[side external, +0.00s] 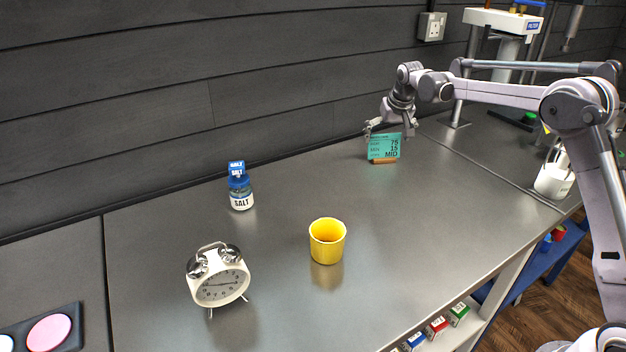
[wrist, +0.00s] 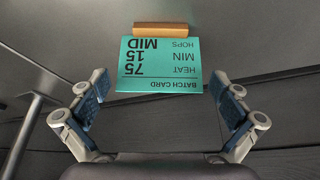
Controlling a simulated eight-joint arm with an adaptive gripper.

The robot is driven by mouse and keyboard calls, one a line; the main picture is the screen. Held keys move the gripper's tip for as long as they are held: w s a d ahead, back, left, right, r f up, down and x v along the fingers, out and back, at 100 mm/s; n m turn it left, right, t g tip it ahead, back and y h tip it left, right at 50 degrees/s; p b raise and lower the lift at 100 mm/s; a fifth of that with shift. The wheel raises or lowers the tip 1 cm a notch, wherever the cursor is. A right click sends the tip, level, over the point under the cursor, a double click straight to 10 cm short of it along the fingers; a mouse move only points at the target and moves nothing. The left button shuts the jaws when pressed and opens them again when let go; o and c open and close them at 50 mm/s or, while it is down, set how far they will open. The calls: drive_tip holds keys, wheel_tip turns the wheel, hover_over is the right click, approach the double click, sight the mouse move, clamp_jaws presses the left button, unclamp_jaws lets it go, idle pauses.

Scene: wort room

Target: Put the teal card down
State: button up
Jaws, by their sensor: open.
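The teal card (side external: 384,147) stands upright in a small wooden holder (side external: 384,161) on the grey counter, near the back wall. It reads "BATCH CARD" and shows upside down in the wrist view (wrist: 160,66), with its wooden holder (wrist: 166,29) at the top. My gripper (side external: 391,130) is at the card's top edge in the side view. In the wrist view my gripper (wrist: 163,103) has its two blue-padded fingers wide apart, one on each side of the card's near edge, with clear gaps. It is open and holds nothing.
A blue-capped salt jar (side external: 240,190), a yellow cup (side external: 327,241) and a white alarm clock (side external: 218,278) stand on the counter to the left. The counter (side external: 440,185) around the card is clear. A metal stand (side external: 455,123) is behind at right.

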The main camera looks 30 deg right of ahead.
drive_tip(key=s+a+r+n, duration=0.1)
drive_tip(key=s+a+r, duration=0.6)
drive_tip(key=s+r, duration=0.5)
drive_tip(key=s+a+f+n+t, duration=0.1)
drive_tip(key=s+a+f, duration=0.2)
drive_tip(key=s, duration=0.5)
drive_tip(key=s+a+f+n+t+y, duration=0.1)
drive_tip(key=s+a+f, duration=0.1)
drive_tip(key=s, duration=0.6)
drive_tip(key=s+a+f+n+t, duration=0.1)
drive_tip(key=s+a+f, duration=0.2)
drive_tip(key=s, duration=0.5)
drive_tip(key=shift+a+f+y, duration=0.35)
drive_tip(key=shift+f+y, duration=0.05)
drive_tip(key=shift+f, duration=0.25)
